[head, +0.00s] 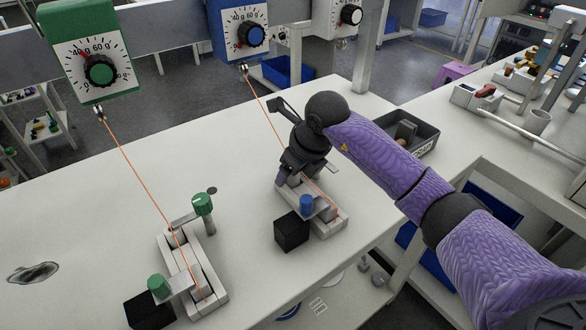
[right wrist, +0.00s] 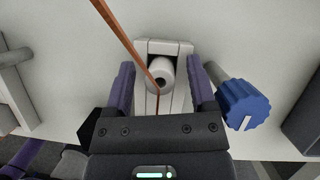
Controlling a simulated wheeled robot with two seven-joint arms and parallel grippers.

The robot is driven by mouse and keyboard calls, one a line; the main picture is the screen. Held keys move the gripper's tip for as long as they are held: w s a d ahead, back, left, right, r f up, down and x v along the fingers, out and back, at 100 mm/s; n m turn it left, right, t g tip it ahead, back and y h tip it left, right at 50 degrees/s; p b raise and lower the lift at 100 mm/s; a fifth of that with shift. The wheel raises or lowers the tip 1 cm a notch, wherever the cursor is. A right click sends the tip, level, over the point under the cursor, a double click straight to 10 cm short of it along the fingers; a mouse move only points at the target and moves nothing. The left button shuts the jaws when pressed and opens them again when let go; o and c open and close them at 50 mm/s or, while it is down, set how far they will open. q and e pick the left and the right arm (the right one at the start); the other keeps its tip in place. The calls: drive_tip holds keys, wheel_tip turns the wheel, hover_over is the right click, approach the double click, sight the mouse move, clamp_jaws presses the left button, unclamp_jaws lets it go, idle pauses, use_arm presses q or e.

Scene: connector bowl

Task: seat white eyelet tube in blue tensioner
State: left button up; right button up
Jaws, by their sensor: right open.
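The blue tensioner (head: 239,30) is a blue box with a dial and blue knob on the rail at the back. An orange thread (head: 268,118) runs from it down to a pale block fixture (head: 329,228) with a blue knob (head: 305,203). The knob also shows in the right wrist view (right wrist: 243,103). There, the white eyelet tube (right wrist: 160,74), with a dark hole in its end, sits at the fixture's channel. My right gripper (right wrist: 161,88) is open, one purple finger each side of the tube. The head view mostly hides the tube behind my gripper (head: 285,182). My left gripper is not in view.
A green tensioner (head: 88,68) is threaded to a similar fixture (head: 208,252) with green knobs at the left. Black blocks (head: 291,232) stand beside both fixtures. A dark tray (head: 422,131) lies behind my right arm. The table's left side is mostly clear.

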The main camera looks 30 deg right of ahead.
drive_tip(key=shift+r, duration=0.25)
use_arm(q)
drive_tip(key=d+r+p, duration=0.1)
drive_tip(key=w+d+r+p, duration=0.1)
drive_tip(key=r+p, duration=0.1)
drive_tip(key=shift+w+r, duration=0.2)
use_arm(e)
drive_tip(key=v, duration=1.1)
drive_tip(key=shift+s+r, duration=0.2)
drive_tip(key=shift+r, duration=0.15)
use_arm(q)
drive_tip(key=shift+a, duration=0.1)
use_arm(e)
drive_tip(key=shift+d, duration=0.1)
